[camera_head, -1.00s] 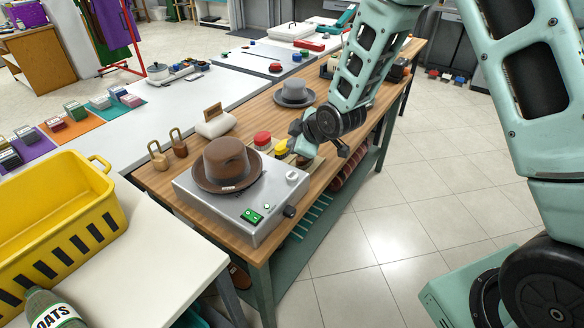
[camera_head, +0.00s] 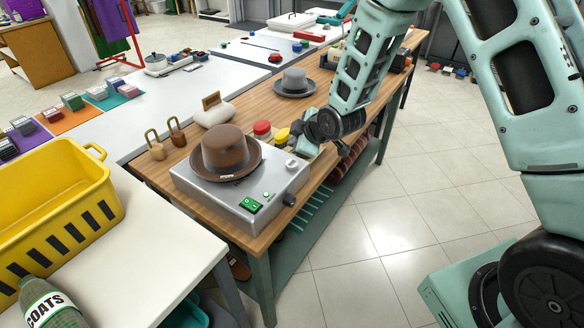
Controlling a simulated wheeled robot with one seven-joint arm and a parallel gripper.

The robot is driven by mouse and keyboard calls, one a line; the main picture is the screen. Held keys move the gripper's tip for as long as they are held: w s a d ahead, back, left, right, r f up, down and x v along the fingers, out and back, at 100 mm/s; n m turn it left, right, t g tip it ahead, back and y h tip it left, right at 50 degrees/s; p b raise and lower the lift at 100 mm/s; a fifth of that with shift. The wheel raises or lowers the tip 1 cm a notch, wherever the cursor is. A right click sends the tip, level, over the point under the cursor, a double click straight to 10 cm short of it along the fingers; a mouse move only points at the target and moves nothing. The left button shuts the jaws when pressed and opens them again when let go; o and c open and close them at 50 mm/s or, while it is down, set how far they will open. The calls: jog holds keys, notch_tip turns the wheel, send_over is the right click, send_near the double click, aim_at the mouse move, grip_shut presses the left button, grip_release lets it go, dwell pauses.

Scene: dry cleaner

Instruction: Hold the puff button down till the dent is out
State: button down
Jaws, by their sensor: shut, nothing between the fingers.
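A brown felt hat (camera_head: 226,148) with a wide brim sits on top of a grey metal box unit (camera_head: 215,190). I cannot make out a dent in its crown. The unit's top has a round white button (camera_head: 291,163) at its right end, a green switch (camera_head: 250,204) and a small green light (camera_head: 267,195) near the front edge. A black knob (camera_head: 289,200) is on its side. My gripper (camera_head: 303,143) is shut and empty, just above and behind the white button. I cannot tell whether it touches the button. Its fingertips are small and partly hidden by the wrist.
Red (camera_head: 262,128) and yellow (camera_head: 282,135) items stand close behind the unit. A grey hat (camera_head: 294,82) lies farther back on the wooden bench. Two padlock-like pieces (camera_head: 156,148) are at left.

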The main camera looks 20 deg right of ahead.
aim_at(295, 165)
jog(key=shift+f+b, duration=1.45)
jog(key=shift+f, duration=0.85)
jog(key=shift+f+b, duration=0.4)
jog(key=shift+b, duration=0.1)
jog(key=shift+f+b, duration=0.45)
jog(key=shift+f, duration=0.05)
dwell(0.6)
jog(key=shift+r, duration=0.1)
dwell(2.2)
jog(key=shift+r+p, duration=0.55)
jog(key=shift+r, duration=0.3)
jog(key=shift+r+p, duration=1.55)
jog(key=shift+r, duration=0.95)
